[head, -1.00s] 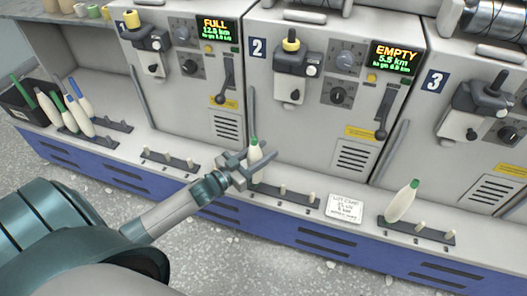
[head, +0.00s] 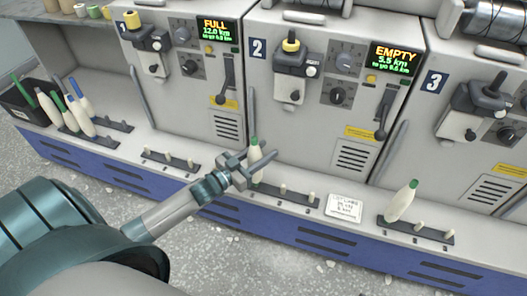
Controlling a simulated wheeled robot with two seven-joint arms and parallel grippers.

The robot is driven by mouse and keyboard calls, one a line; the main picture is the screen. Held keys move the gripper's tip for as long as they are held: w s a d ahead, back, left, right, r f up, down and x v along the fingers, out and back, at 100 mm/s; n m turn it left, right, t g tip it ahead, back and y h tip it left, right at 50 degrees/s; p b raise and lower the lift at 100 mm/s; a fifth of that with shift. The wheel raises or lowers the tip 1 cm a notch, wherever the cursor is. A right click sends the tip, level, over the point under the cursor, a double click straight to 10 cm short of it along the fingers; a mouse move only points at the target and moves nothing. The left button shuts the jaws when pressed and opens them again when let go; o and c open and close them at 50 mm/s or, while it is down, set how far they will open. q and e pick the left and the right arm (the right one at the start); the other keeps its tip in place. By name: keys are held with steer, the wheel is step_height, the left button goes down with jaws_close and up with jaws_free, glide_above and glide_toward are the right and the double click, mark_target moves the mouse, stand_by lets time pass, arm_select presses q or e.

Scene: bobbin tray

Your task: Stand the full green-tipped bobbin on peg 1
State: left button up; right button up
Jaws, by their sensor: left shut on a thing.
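A white bobbin with a green tip (head: 255,154) stands nearly upright at the left end of the peg rack (head: 298,195) in front of machine 2. My left gripper (head: 247,168) is shut on this bobbin. The bobbin's foot is partly behind the gripper, so I cannot tell whether it rests on a peg. In front of machine 1, a rack with several bare pegs (head: 170,159) shows. Another green-tipped bobbin (head: 402,202) leans on the left end of the rack (head: 432,233) in front of machine 3. My right gripper is out of view.
A dark bin (head: 20,107) and several green- and blue-tipped bobbins (head: 80,117) are at the far left. A white card (head: 344,207) lies on the ledge between two racks. Machine 1's display (head: 217,32) reads FULL; machine 2's display (head: 395,58) reads EMPTY.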

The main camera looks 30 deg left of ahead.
mark_target(250, 163)
arm_select(q)
steer(key=shift+f+b, duration=0.35)
steer(key=shift+f, duration=0.2)
steer(key=o, duration=0.9)
steer(key=shift+c, duration=0.2)
steer(key=shift+s, duration=0.1)
steer(key=shift+p+v, duration=1.15)
steer(key=shift+v, duration=1.45)
steer(key=shift+p+v, duration=0.9)
steer(key=shift+v, duration=1.95)
